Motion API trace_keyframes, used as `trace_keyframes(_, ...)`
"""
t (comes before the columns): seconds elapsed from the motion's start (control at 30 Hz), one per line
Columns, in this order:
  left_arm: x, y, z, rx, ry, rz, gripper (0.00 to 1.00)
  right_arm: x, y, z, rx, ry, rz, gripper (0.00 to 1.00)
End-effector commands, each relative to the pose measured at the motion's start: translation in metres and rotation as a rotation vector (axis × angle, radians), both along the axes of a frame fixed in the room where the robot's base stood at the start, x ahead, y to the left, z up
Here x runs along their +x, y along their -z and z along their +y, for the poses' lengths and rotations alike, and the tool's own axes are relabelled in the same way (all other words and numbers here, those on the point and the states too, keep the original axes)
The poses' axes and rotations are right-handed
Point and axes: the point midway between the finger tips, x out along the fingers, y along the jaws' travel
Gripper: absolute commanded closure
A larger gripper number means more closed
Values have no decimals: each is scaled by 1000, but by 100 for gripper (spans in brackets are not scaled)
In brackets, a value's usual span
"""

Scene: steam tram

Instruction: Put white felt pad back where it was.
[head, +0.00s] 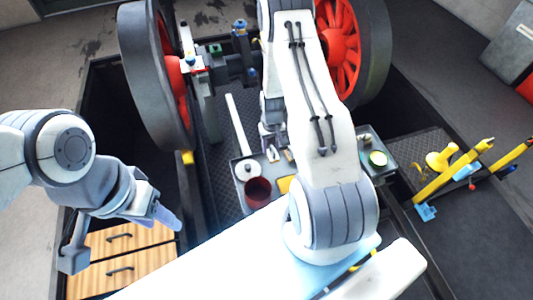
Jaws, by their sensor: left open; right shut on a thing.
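I cannot make out the white felt pad for certain. My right gripper (273,143) points down over the grey tray (240,199), largely hidden behind my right arm. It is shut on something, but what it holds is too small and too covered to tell. A white round piece (249,169) lies in the tray next to a dark red cup (257,191); I cannot tell whether it is the pad. A long white bar (237,125) runs up from near it.
Large red-spoked wheels (341,45) stand at the back, with another wheel (157,75) at left. A yellow stand (440,158) and yellow bars (450,175) are at right. Open floor lies at far right.

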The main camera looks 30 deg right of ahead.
Motion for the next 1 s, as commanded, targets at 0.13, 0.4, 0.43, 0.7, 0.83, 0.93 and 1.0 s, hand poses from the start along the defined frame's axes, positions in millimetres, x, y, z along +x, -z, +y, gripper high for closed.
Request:
trace_keyframes(0.13,0,1,0,0,0,0,50,9,7,6,0,-1,-1,100)
trace_keyframes(0.4,0,6,0,0,0,0,50,9,43,6,-1,0,1,100)
trace_keyframes(0.43,0,6,0,0,0,0,50,9,45,6,-1,0,0,100)
trace_keyframes(0.7,0,6,0,0,0,0,50,9,46,6,-1,1,-1,100)
trace_keyframes(0.83,0,9,0,0,0,0,50,9,50,5,-1,1,-1,100)
trace_keyframes(0.93,0,8,0,0,0,0,50,9,50,5,-1,1,-1,30)
trace_keyframes(1.0,0,8,0,0,0,0,50,9,50,5,-1,1,-1,23)
